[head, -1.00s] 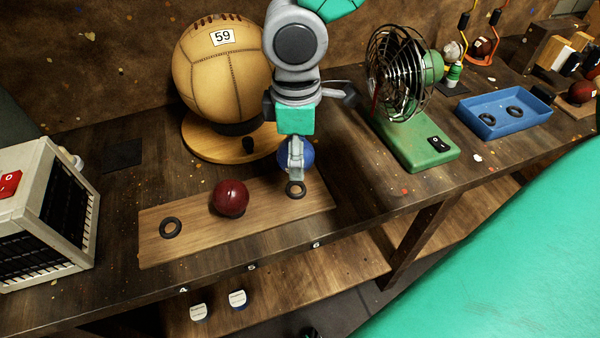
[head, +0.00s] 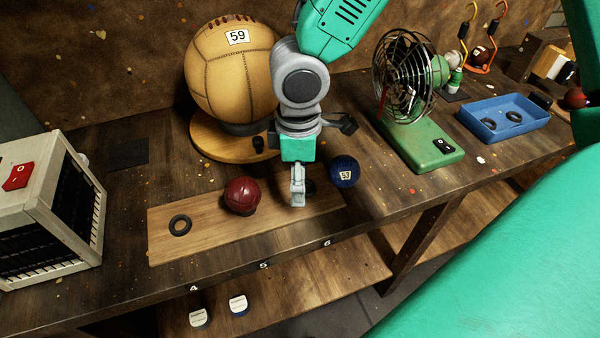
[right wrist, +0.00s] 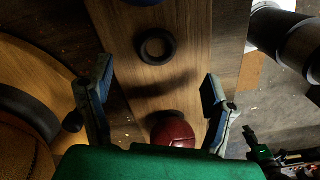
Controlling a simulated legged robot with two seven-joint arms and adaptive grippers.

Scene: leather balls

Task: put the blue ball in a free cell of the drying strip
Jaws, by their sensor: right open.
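The blue ball (head: 345,171), labelled 53, is at the right end of the wooden drying strip (head: 215,238), apart from my gripper; I cannot tell whether it touches the strip. Only its dark edge shows at the top of the right wrist view (right wrist: 145,2). A red ball (head: 242,195) sits at the strip's middle cell. The left ring (head: 180,225) is empty. The right ring (head: 308,187) is partly hidden by my gripper; it is empty in the right wrist view (right wrist: 155,46). My right gripper (head: 298,197) is open and empty above the strip. My left gripper is out of view.
A large tan ball (head: 232,75) on a round wooden stand (head: 215,145) is behind the strip. A green fan (head: 420,145) and a blue tray (head: 505,122) with rings stand right. A heater box (head: 45,200) is left. The table's front edge is close to the strip.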

